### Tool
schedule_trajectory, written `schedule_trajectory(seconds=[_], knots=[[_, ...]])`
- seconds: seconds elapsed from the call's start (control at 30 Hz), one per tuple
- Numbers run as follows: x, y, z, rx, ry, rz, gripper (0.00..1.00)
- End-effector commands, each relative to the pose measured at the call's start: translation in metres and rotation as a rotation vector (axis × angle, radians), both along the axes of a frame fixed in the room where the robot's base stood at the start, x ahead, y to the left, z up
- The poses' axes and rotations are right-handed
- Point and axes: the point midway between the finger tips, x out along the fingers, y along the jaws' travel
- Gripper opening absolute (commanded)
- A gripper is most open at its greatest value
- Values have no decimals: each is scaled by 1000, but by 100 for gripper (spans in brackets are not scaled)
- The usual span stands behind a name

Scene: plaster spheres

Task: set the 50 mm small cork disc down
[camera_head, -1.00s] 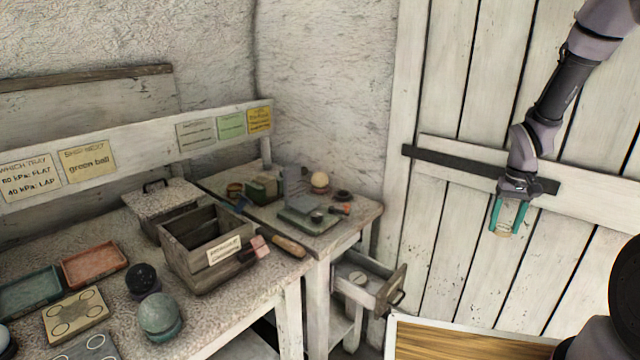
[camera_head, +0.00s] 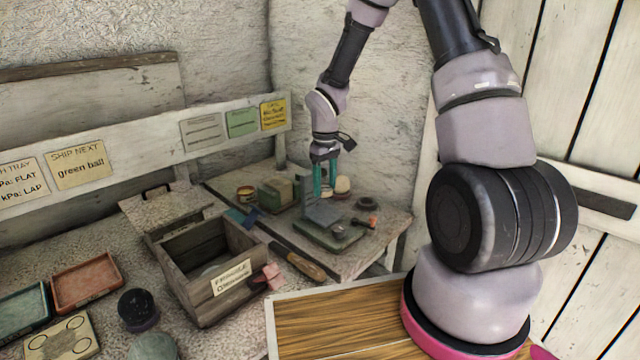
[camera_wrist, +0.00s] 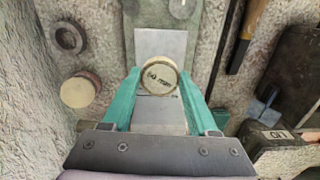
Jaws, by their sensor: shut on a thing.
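My gripper (camera_head: 324,192) is over the back table, upright above a grey stand with an upright plate (camera_head: 322,213). In the wrist view, its teal fingers are shut on a small round cork disc (camera_wrist: 158,77), pale with a cork-coloured rim and handwriting that seems to read 50 mm. The disc sits at the fingertips, with the grey stand (camera_wrist: 160,45) below it. I cannot tell how high it is above the stand. The disc cannot be made out in the head view.
An open wooden crate (camera_head: 205,262) and a wooden-handled tool (camera_head: 305,266) are nearer.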

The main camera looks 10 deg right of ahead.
Motion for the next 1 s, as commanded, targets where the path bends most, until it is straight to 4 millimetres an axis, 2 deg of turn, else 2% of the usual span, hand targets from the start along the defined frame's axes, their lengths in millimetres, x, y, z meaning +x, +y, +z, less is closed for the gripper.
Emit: schedule_trajectory(seconds=[0.37, 0.8, 1.0], knots=[[-1, -1, -2, 0, 1, -2, 9], [-2, -1, -44, 1, 3, -2, 9], [-1, -1, -54, 0, 1, -3, 9]])
